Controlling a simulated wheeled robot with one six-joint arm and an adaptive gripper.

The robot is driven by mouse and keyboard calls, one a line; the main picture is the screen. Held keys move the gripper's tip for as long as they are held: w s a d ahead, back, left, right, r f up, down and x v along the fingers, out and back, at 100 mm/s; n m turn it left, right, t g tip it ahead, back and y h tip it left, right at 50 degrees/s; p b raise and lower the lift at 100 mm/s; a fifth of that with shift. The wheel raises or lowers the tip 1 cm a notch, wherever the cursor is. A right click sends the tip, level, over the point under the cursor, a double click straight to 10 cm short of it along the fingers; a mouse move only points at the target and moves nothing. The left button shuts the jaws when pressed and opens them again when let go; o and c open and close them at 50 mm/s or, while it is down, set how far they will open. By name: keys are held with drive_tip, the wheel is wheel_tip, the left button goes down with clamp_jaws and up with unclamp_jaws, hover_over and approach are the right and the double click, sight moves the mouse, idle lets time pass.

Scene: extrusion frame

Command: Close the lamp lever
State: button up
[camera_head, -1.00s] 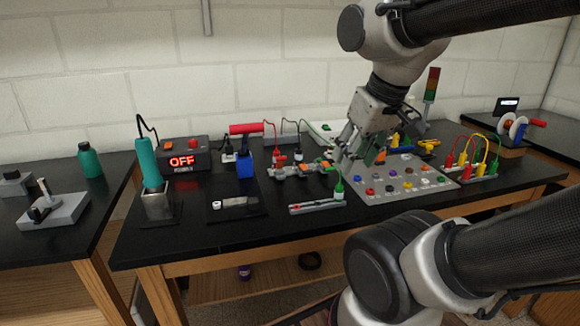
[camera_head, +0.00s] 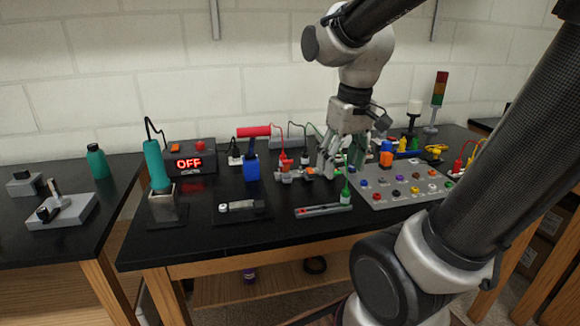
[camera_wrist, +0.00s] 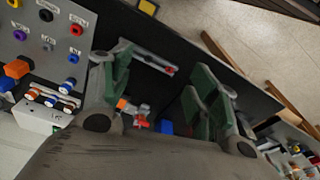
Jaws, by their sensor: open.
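No label in these frames marks the lamp lever. A small grey mechanism with orange and red parts (camera_head: 296,174), possibly holding it, lies mid-table just left of my gripper (camera_head: 338,170). Its orange and red parts also show between my fingers in the wrist view (camera_wrist: 136,112). My gripper is open and empty, pointing down with its green-padded fingers (camera_wrist: 168,68) well apart. In the head view the fingers hide part of the table behind them. Contact with the mechanism cannot be told.
A slider bar (camera_head: 323,210) with a green-topped plug (camera_head: 346,194) lies in front. A grey button panel (camera_head: 404,186) stands to the right. The front edge is mostly clear.

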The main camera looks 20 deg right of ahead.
drive_tip(key=w+a+f+m+g, duration=0.1)
drive_tip(key=w+f, duration=0.2)
drive_tip(key=w, duration=0.6)
drive_tip(key=w+a+f+g, duration=0.1)
drive_tip(key=w+f, duration=0.2)
drive_tip(key=w, duration=0.7)
drive_tip(key=r+m, duration=0.1)
drive_tip(key=r, duration=0.1)
hover_over(287, 162)
drive_tip(key=w, duration=0.1)
drive_tip(key=shift+w+d+f, duration=0.1)
drive_tip(key=shift+w+d, duration=0.05)
drive_tip(key=shift+d, duration=0.1)
drive_tip(key=shift+r, duration=0.2)
drive_tip(key=shift+m, duration=0.3)
wheel_tip(287, 162, down, 8)
drive_tip(key=shift+r, duration=0.15)
drive_tip(key=shift+t, duration=0.3)
drive_tip(key=c, duration=1)
